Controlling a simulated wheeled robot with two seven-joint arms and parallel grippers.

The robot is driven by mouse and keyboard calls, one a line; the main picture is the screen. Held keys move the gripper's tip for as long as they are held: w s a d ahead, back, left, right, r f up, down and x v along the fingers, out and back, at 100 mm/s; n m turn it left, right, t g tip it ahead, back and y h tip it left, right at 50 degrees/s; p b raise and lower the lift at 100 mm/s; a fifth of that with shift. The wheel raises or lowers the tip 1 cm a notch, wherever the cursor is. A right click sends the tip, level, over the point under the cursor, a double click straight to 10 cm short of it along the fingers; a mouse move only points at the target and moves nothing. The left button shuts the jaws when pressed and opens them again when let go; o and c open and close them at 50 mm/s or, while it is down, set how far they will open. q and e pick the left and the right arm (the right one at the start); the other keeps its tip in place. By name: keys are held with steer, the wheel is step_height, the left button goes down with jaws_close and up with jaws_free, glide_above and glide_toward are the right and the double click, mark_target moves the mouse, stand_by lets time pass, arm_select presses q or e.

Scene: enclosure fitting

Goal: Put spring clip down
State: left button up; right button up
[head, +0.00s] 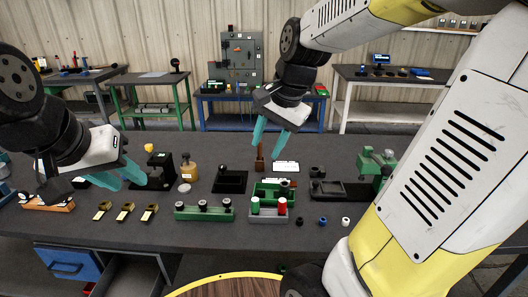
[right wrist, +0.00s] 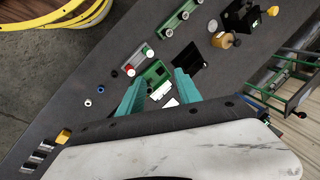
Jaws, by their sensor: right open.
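Several brass-coloured clips with dark parts (head: 126,211) lie in a row at the front left of the bench; I cannot tell whether one is the spring clip. My right gripper (head: 270,143) hangs above the middle of the bench, its teal fingers apart with nothing seen held. In the right wrist view its fingers (right wrist: 158,92) stand apart over a green bin (right wrist: 155,74) on the bench. The bin also shows in the head view (head: 266,202), in front of the gripper. My left gripper (head: 131,184) is low at the left, behind the clips, fingers apart and seemingly empty.
A green fixture (head: 376,165) is at right. Small rings (head: 322,221) lie at the front; bare bench surrounds them.

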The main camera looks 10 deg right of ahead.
steer(key=s+r+n+t, duration=0.2)
steer(key=s+n, duration=0.7)
steer(key=s, duration=0.1)
steer(key=shift+s+a+t, duration=0.2)
steer(key=shift+a+t, duration=0.1)
steer(key=shift+a, duration=0.15)
steer(key=shift+c, duration=0.5)
